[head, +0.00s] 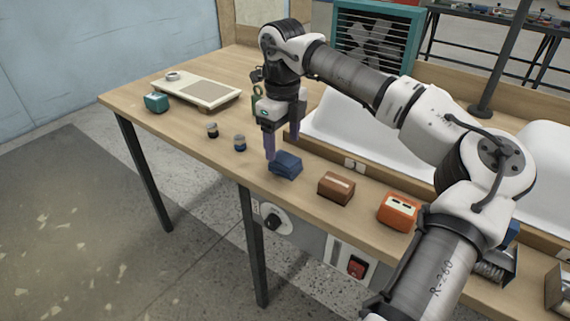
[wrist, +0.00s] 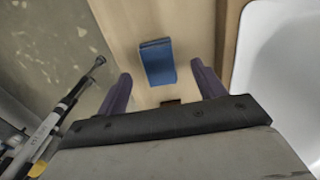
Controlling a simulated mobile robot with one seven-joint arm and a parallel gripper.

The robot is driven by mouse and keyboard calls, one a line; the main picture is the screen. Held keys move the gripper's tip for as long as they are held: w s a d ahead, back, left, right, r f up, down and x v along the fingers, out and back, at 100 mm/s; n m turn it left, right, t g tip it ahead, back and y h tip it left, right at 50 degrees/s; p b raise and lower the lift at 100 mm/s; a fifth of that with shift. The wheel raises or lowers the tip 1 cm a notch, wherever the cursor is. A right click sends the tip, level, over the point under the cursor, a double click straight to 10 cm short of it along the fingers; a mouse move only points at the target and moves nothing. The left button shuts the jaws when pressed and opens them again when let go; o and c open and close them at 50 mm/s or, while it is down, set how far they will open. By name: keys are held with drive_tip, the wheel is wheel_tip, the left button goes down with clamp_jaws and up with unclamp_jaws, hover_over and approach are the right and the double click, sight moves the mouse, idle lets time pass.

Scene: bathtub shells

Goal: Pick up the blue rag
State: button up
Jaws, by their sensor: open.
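The blue rag (head: 286,164) is a small folded block near the front edge of the wooden table. It also shows in the wrist view (wrist: 157,60), ahead of the fingertips and roughly centred between them. My gripper (head: 282,147) points down with its purple fingers apart and nothing held. It is just above and behind the rag in the head view. No contact is visible, and the exact height gap is hard to tell.
A brown block (head: 336,187) and an orange box (head: 398,211) stand in a row right of the rag. Two small jars (head: 239,143) stand to its left. A white bathtub shell (head: 345,125) lies behind it. The table's front edge is close.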

sight(285, 158)
drive_tip(key=f, duration=0.5)
drive_tip(key=shift+s+d, duration=0.25)
drive_tip(key=shift+s, duration=0.1)
drive_tip(key=c, duration=1.1)
drive_tip(key=shift+o, duration=0.2)
drive_tip(key=shift+r, duration=0.1)
wheel_tip(285, 158, up, 28)
drive_tip(key=p, duration=0.4)
drive_tip(key=o, duration=0.3)
drive_tip(key=shift+c, duration=1)
